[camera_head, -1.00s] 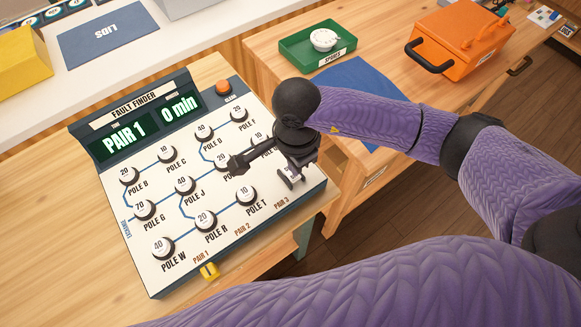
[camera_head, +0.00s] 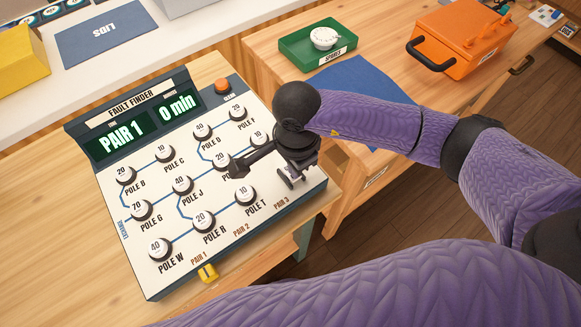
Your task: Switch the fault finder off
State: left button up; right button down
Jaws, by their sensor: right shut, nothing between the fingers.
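The fault finder (camera_head: 262,200) is a sloped white panel with a dark frame on the wooden bench. Its display (camera_head: 148,125) is lit and reads PAIR 1 and 0 min. Several round numbered pole knobs, such as POLE W (camera_head: 160,249), are joined by blue lines. An orange button (camera_head: 222,87) sits at its top right, and a yellow switch (camera_head: 208,272) is on its front edge. My right gripper (camera_head: 236,172) is shut and empty over the panel's right middle, by the pole knob marked 20. It hides part of that knob's label. My left gripper is not in view.
A blue mat (camera_head: 365,85) and an orange case (camera_head: 462,42) lie on the right bench. A blue LIDS mat (camera_head: 107,33) and a yellow box (camera_head: 22,62) are at the upper left. Bare bench lies left of the panel.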

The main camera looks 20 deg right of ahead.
jog(key=shift+f+b, duration=0.5)
jog(key=shift+f, duration=0.1)
jog(key=shift+r, duration=0.1)
notch_tip(320, 180, up, 7)
jog(key=p, duration=0.5)
dwell(0.4)
